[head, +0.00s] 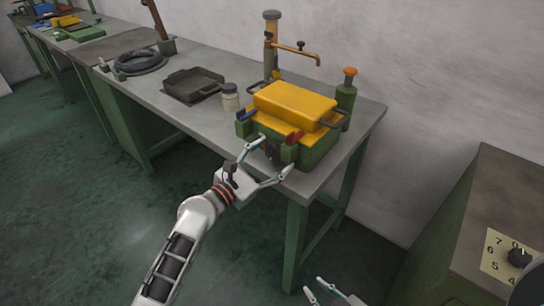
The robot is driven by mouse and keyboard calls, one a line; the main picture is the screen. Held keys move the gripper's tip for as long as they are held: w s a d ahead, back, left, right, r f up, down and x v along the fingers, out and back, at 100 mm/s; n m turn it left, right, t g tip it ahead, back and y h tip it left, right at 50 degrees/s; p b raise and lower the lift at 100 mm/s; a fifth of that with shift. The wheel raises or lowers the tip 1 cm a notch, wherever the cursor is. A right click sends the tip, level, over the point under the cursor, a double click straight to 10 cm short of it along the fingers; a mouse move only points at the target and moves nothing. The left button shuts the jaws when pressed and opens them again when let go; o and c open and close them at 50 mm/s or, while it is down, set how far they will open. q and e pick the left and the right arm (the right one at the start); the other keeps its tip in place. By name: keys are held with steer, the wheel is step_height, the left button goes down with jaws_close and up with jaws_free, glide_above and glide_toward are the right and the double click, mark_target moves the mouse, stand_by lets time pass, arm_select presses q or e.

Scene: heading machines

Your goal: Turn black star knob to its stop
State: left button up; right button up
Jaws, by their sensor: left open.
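A dark round knob (271,152), which looks like the black star knob, sits on the front of a green machine with a yellow top (294,103) at the bench's front edge. My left gripper (276,154) is open, with its two fingers spread on either side of the knob. I cannot tell whether they touch it. The knob's outline is small and partly hidden by the gripper. My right gripper (314,286) is low at the bottom edge, away from the bench and mostly cut off.

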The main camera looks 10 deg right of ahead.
arm_select(q)
steer(key=c, duration=1.1)
steer(key=shift+m, duration=0.4)
steer(key=m, duration=0.3)
steer(key=shift+m+b, duration=0.3)
steer(key=shift+m, duration=1.1)
